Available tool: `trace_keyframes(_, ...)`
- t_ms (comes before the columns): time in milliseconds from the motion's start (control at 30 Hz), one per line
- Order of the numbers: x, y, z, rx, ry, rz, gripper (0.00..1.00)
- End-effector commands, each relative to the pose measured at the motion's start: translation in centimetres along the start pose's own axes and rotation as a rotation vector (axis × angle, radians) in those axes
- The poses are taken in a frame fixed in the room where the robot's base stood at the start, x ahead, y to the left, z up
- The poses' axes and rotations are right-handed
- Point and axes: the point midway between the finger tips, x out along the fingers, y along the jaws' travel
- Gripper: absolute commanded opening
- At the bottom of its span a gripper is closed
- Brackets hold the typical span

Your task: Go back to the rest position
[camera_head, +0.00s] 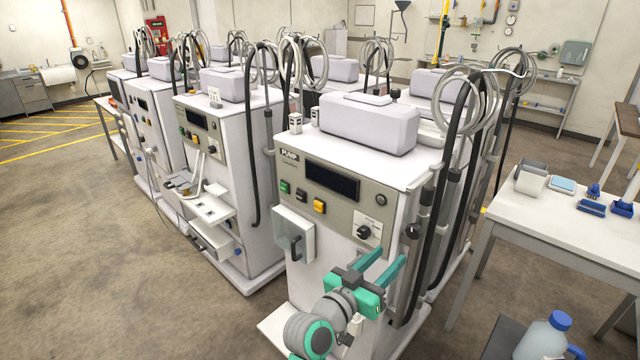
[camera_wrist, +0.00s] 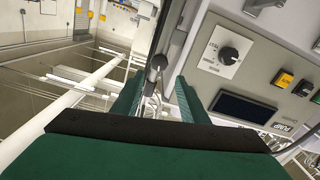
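My gripper (camera_head: 391,257) is in front of the nearest dialysis machine (camera_head: 345,215), at the right part of its front. Its two teal fingers are apart and point towards the machine. In the wrist view the gripper (camera_wrist: 157,88) is open, with nothing held between the fingers. The machine's control panel (camera_wrist: 245,75) with a black knob (camera_wrist: 229,55) is close on the right there. A dark hose (camera_wrist: 156,66) shows beyond the gap between the fingers; I cannot tell how far away it is.
Several more machines (camera_head: 215,130) stand left and behind. Hoses (camera_head: 450,150) hang along the nearest machine's right side. A white table (camera_head: 520,205) with small items is on the right. A bottle with a blue cap (camera_head: 545,335) is at the lower right. Floor (camera_head: 90,250) at the left is clear.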

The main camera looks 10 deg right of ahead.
Motion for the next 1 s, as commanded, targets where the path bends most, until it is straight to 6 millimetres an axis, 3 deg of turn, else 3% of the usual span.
trace_keyframes(167, -0.9, -0.6, 2.2, -0.038, 0.006, -0.049, 0.40)
trace_keyframes(367, -4.4, -2.3, 7.8, -0.124, 0.027, -0.201, 0.40)
trace_keyframes(667, -11.8, -3.2, 16.1, -0.207, 0.040, -0.443, 0.40)
trace_keyframes(1000, -22.0, -1.3, 23.1, -0.221, 0.025, -0.685, 0.40)
